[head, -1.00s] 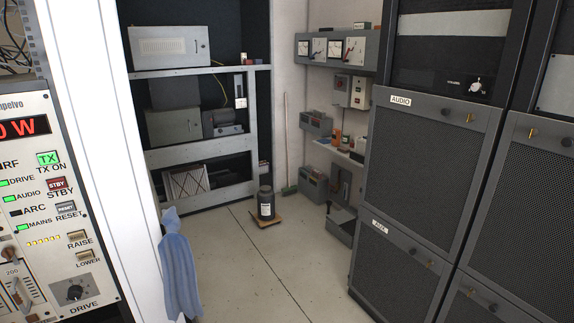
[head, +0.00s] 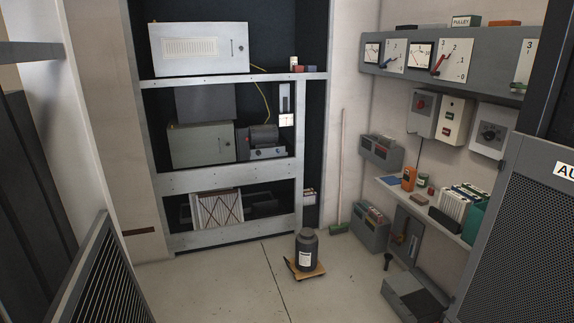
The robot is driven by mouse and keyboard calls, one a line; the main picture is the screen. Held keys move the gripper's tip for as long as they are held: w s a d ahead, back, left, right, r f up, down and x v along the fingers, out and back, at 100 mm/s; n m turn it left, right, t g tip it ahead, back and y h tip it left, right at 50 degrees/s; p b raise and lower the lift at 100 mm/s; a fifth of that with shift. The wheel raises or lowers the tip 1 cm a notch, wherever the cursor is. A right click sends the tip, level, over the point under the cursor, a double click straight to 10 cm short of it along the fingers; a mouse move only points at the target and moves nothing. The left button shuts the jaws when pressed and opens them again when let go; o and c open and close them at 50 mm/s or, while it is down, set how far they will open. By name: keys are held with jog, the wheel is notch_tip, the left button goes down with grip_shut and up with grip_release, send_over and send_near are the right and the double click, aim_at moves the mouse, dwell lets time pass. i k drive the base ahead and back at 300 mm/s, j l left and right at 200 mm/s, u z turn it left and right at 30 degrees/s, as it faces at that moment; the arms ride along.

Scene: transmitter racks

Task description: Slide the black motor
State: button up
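A dark motor-like unit (head: 263,139) with a rounded body sits on a grey base on the middle shelf of the rack, at its right side. A grey box (head: 200,146) stands just left of it. Another dark object (head: 264,205) lies in shadow on the bottom shelf, right of a pleated filter (head: 217,211); its shape is hard to make out. I cannot tell for certain which is the black motor. My gripper is not in view.
A dark jug (head: 307,251) stands on a small wooden dolly (head: 305,273) on the floor before the rack. A grey case (head: 415,298) lies at the right. A mesh cabinet (head: 520,240) and a louvred panel (head: 105,290) flank the view. The floor between is partly clear.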

aim_at(306, 264)
jog(key=i+u, duration=0.5)
jog(key=i, duration=1.6)
jog(key=i+j+z, duration=0.25)
jog(key=i+j, duration=0.3)
jog(key=i, duration=0.3)
jog(key=i+j+z, duration=0.2)
jog(key=i+j, duration=0.5)
jog(key=i, duration=0.05)
